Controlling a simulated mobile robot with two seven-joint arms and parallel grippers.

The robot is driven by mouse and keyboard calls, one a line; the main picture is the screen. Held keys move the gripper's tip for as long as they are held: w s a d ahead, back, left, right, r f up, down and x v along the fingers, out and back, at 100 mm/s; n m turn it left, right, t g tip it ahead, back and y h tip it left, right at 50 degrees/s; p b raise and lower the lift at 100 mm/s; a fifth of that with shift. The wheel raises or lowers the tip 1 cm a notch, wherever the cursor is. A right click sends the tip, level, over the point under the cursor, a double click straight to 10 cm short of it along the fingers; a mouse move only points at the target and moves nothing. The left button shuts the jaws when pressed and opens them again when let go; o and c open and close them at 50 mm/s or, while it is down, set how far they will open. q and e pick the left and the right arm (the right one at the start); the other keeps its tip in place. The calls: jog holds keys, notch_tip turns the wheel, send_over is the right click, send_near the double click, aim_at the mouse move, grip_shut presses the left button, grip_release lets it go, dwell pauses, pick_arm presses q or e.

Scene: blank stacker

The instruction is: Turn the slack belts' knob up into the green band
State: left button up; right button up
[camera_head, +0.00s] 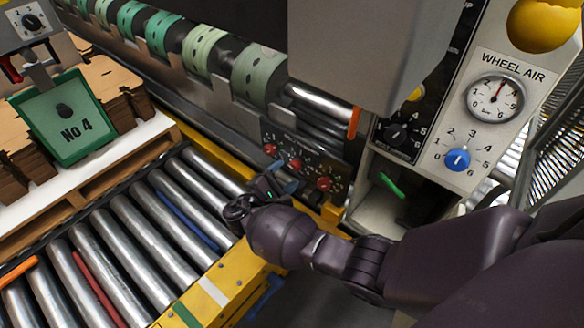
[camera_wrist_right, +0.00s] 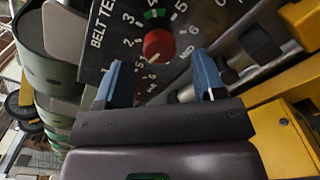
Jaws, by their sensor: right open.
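A dark belt panel (camera_head: 300,150) below the green belt rollers carries three red knobs: a left knob (camera_head: 270,149), a middle knob (camera_head: 295,164) and a right knob (camera_head: 323,184). My right gripper (camera_head: 279,181) is in front of this panel, partly hidden by its own wrist. In the right wrist view, a red knob (camera_wrist_right: 158,44) sits beyond and between the blue fingertips of my open right gripper (camera_wrist_right: 158,78), apart from both. A green band (camera_wrist_right: 154,14) shows above the knob, near the 4. My left gripper is out of view.
A grey panel at right holds a wheel air gauge (camera_head: 495,98) and a blue knob (camera_head: 457,160). A black knob (camera_head: 397,134) is beside it. A roller conveyor (camera_head: 130,240) with a yellow side rail (camera_head: 228,285) runs at left. A green No 4 sign (camera_head: 67,118) stands there.

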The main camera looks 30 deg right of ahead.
aim_at(292, 168)
jog(key=shift+x, duration=1.95)
jog(key=c, duration=0.9)
